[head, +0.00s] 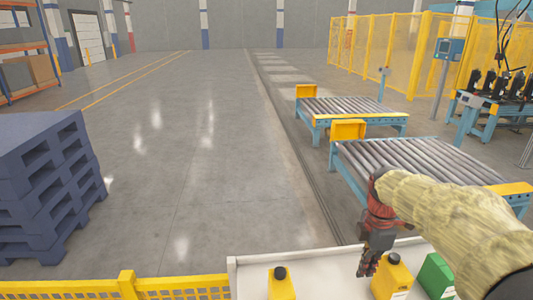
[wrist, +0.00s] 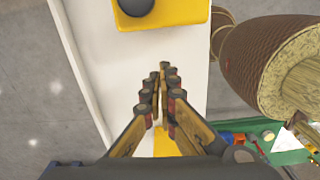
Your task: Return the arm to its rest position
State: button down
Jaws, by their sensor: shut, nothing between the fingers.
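My gripper (head: 366,268) hangs down over the white surface at the bottom of the head view. My arm, in a pale yellow sleeve, comes in from the right. The gripper's fingers are together and hold nothing; they also show shut in the wrist view (wrist: 163,82). In the head view the fingertips are just left of a yellow bottle (head: 393,280) with a dark cap; I cannot tell whether they touch it. Part of something yellow (wrist: 164,143) shows between the finger linkages in the wrist view.
Another yellow bottle (head: 281,285) stands left on the white surface (head: 315,265). A green container (head: 436,276) is at right, beneath my sleeve. Roller conveyors (head: 408,166) lie beyond. A yellow barrier (head: 125,287) and blue pallets (head: 40,190) are left. The middle floor is clear.

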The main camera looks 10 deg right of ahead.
jog(key=s+a+f+m+b, duration=0.2)
jog(key=m, duration=0.3)
jog(key=s+a+f+m+t+b, duration=0.1)
jog(key=s+f+m+b, duration=0.1)
jog(key=m, duration=0.3)
jog(key=s+a+f+m+b, duration=0.2)
jog(key=s+m, duration=0.2)
jog(key=m, duration=0.1)
jog(key=shift+s+a+m+t+b, duration=0.25)
jog(key=shift+a+m+t+b, duration=0.05)
jog(key=shift+m+t, duration=0.1)
jog(key=s+a+f+m+t+b, duration=0.1)
jog(key=s+a+f+t+b, duration=0.2)
jog(key=s+a+f+b, duration=0.4)
jog(key=s+f+b, duration=0.1)
jog(key=b, duration=0.5)
jog(key=shift+s+a+t+b, duration=0.3)
jog(key=shift+s+a+t, duration=0.05)
jog(key=shift+t, duration=0.05)
jog(key=shift+r, duration=0.1)
